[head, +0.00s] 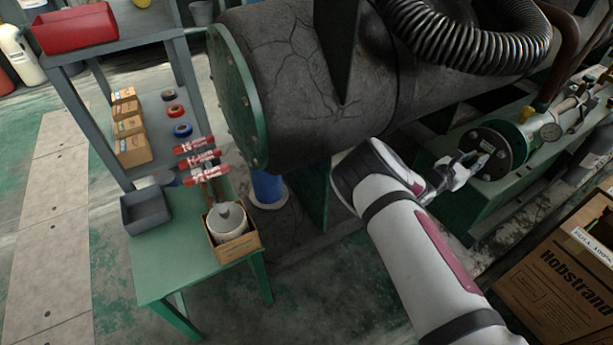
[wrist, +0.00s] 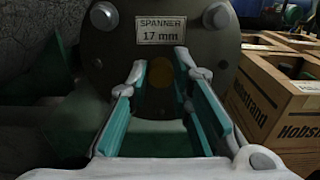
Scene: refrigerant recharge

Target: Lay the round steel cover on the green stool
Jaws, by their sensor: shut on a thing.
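The round steel cover (head: 488,150) is a dark disc with bolts around its rim, upright on the end of a green cylinder. In the wrist view the cover (wrist: 205,50) fills the upper middle, with a label reading "SPANNER 17 mm". My gripper (head: 470,166) is at its face. In the wrist view the teal fingers of my gripper (wrist: 161,72) stand apart around a brownish round part at the cover's middle; the exact contact is hard to see. A green-topped stand with legs (head: 165,265) is at lower left; I cannot tell if it is the stool.
A large cracked black tank (head: 300,70) is above and left of my arm. A grey bin (head: 146,211) and an open carton (head: 235,250) with a pale canister occupy the green stand. Hobstrand cartons (head: 560,265) stand at right.

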